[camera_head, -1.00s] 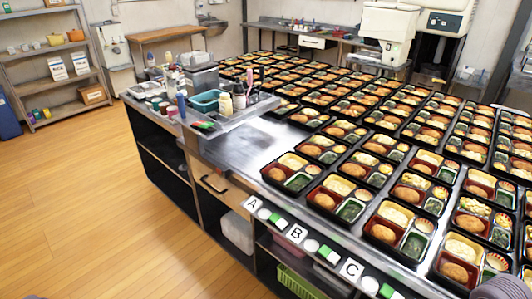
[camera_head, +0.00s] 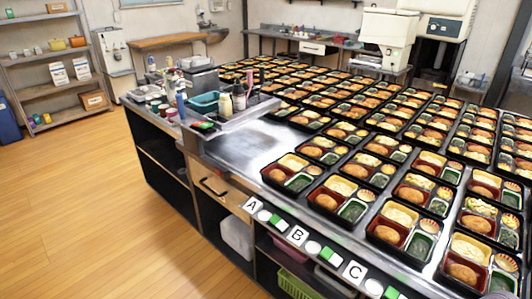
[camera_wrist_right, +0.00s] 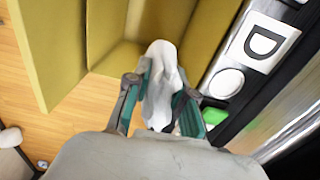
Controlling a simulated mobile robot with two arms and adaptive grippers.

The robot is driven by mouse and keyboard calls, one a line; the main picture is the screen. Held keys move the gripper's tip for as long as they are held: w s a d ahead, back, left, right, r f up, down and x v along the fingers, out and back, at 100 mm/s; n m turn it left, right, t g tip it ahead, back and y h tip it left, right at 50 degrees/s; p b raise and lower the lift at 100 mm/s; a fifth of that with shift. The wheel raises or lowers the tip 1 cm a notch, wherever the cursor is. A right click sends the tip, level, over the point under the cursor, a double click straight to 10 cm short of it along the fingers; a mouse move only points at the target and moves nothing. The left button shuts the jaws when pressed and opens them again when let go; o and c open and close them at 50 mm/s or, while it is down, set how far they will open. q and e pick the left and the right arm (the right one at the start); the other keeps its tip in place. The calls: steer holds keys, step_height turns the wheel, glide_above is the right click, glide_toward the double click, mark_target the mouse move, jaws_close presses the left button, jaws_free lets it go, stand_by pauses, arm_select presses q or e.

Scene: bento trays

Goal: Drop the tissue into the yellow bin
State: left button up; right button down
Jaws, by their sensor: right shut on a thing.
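The white tissue (camera_wrist_right: 165,75) is in the right wrist view, crumpled and hanging between the fingers of my right gripper (camera_wrist_right: 158,92). The gripper is shut on it. The yellow bin (camera_wrist_right: 60,45) fills the upper part of that view, its walls just beyond the tissue. The tissue overlaps the bin in the picture; I cannot tell how far above or inside the bin it is. The bin does not show in the head view. My left gripper is not in view.
The counter edge with a D label (camera_wrist_right: 264,42) runs close along the right of the bin. The steel counter (camera_head: 235,145) holds many filled bento trays (camera_head: 340,190). Wooden floor (camera_head: 90,215) is open at the left.

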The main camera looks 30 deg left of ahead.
steer(key=c, duration=0.9)
jaws_free()
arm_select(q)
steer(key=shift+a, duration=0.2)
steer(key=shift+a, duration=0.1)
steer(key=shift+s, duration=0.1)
arm_select(e)
steer(key=shift+r, duration=0.15)
step_height(320, 180, up, 12)
steer(key=shift+f, duration=0.1)
steer(key=shift+s+f, duration=0.1)
